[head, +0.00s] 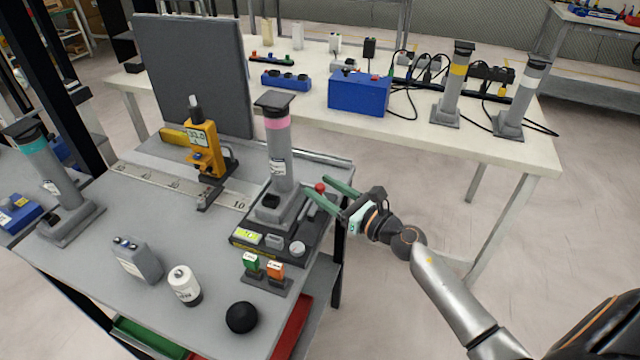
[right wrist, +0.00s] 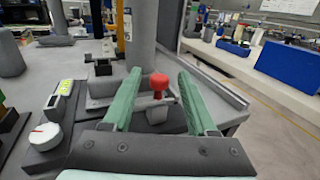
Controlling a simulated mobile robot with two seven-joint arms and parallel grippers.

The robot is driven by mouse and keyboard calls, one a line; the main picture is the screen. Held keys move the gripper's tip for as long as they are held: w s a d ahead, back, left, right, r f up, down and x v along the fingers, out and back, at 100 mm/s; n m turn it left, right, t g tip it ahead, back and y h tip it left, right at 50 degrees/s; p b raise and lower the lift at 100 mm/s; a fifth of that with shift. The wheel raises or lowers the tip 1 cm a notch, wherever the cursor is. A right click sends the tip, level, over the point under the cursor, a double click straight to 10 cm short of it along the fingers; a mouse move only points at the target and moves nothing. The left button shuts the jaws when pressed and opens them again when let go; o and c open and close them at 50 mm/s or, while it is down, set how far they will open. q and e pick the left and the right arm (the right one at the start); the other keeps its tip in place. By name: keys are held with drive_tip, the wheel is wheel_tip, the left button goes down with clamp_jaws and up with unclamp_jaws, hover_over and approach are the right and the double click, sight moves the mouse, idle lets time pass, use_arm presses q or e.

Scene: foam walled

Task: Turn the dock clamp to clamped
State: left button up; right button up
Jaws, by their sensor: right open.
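The dock (head: 262,232) is a dark base on the right side of the grey table, with a grey pink-banded column (head: 279,150) standing in it. Its clamp lever has a red knob (head: 320,187) on the dock's right side. In the right wrist view the red knob (right wrist: 158,82) stands upright on a short grey lever. My right gripper (head: 314,184) is open, with its green fingers pointing at the dock. The knob shows between the two fingers, with gaps on both sides. I cannot tell whether either finger touches it. My left gripper is not in view.
The dock carries a lit display and a white dial (right wrist: 46,136). A white bench (head: 420,135) stands behind; the floor at right is clear.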

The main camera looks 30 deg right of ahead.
drive_tip(key=shift+w+a, duration=0.25)
drive_tip(key=shift+w, duration=0.3)
drive_tip(key=shift+c, duration=0.3)
clamp_jaws()
